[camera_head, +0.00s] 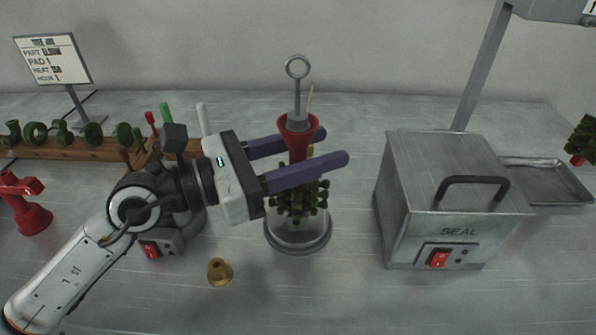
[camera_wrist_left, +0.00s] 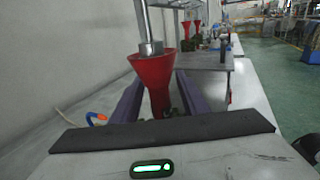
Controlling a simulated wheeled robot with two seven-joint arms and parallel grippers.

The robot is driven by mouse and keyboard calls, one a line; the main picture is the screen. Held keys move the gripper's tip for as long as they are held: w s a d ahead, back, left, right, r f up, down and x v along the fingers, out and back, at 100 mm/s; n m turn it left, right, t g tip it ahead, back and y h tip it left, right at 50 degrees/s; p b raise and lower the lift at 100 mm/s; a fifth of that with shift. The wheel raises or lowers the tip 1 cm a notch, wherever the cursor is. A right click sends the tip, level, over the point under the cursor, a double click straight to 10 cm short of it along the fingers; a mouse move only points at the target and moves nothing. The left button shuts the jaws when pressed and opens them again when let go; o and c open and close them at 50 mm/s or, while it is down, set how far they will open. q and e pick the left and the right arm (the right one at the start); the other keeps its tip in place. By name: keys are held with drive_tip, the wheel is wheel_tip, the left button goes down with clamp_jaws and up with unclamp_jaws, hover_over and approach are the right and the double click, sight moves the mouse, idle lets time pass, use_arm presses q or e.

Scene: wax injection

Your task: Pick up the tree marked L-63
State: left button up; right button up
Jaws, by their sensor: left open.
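A wax tree (camera_head: 298,200) with dark green parts hangs below a red cup (camera_head: 298,128). A grey shaft with a ring on top rises from the cup, and the tree stands over a round clear-and-grey stand (camera_head: 298,238). No L-63 mark is readable. My left gripper (camera_head: 333,146) is open, its two purple fingers level on either side of the cup's narrow lower part. In the left wrist view the red cup (camera_wrist_left: 154,80) stands between the fingers; contact cannot be told. My right gripper is not in view.
A grey SEAL box (camera_head: 440,180) stands right, with a metal tray (camera_head: 545,182) behind. Another green tree (camera_head: 583,138) shows at the right edge. A brass cup (camera_head: 219,272) sits in front. Left are a wooden rack (camera_head: 60,150) of green parts, a red stand (camera_head: 28,210) and a sign (camera_head: 53,60).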

use_arm(q)
drive_tip(key=shift+w+d, duration=0.3)
drive_tip(key=shift+d, duration=0.25)
clamp_jaws()
